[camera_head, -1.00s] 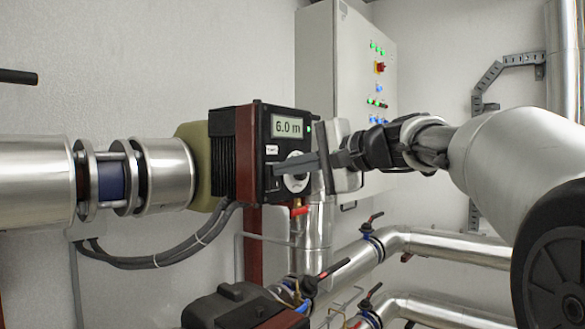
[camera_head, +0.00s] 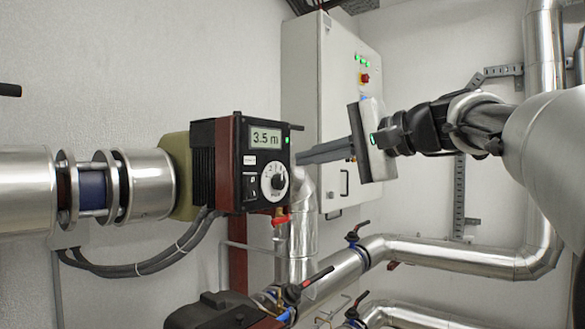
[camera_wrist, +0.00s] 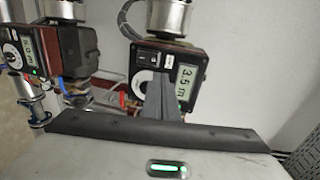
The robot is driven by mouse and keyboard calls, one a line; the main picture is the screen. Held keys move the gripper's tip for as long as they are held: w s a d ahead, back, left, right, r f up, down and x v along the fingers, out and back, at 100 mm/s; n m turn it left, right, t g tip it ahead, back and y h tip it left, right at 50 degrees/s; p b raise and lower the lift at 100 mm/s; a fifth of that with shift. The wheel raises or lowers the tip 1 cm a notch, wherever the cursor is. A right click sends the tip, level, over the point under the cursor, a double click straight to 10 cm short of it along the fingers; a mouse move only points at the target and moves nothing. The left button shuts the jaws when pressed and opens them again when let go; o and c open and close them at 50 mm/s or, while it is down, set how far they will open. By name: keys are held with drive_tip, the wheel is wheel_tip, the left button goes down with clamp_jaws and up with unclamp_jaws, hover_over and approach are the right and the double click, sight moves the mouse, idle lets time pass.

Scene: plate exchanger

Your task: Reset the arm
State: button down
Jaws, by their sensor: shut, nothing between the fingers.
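My gripper (camera_head: 308,155) is at the middle right in the head view, to the right of the black pump controller (camera_head: 263,160). Its fingers are shut, empty and point left toward the controller, seemingly apart from it. The controller's display reads 3.5 m, and a round white-rimmed knob sits below it. In the wrist view my gripper's grey fingers (camera_wrist: 160,100) point up the picture and overlap the lower part of the same controller (camera_wrist: 185,70). My forearm comes in from the right.
A grey control cabinet (camera_head: 345,80) stands behind my gripper. Silver pipes (camera_head: 450,255) with red and black valve handles run below. A second pump controller (camera_wrist: 28,45) shows in the wrist view. The wall area above my arm is clear.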

drive_tip(key=shift+s+d+r, duration=0.25)
drive_tip(key=shift+s+d, duration=0.1)
drive_tip(key=shift+d, duration=0.05)
drive_tip(key=s+d+f+n+g+h+p, duration=0.1)
drive_tip(key=s+d+f+n+h+p, duration=0.1)
drive_tip(key=s+f, duration=0.6)
drive_tip(key=s+d+f+n+g+h+p, duration=0.1)
drive_tip(key=s+d+f+n+h+p, duration=0.2)
drive_tip(key=s+f+h, duration=0.3)
drive_tip(key=s+d+f+n+g+h+p, duration=0.2)
drive_tip(key=s+d+f+h+p, duration=0.2)
drive_tip(key=s+f, duration=0.7)
wheel_tip(320, 180, down, 5)
drive_tip(key=shift+d+r+n, duration=0.2)
drive_tip(key=shift+d+n, duration=0.1)
drive_tip(key=shift+d, duration=0.1)
drive_tip(key=shift+a, duration=0.1)
idle(0.8)
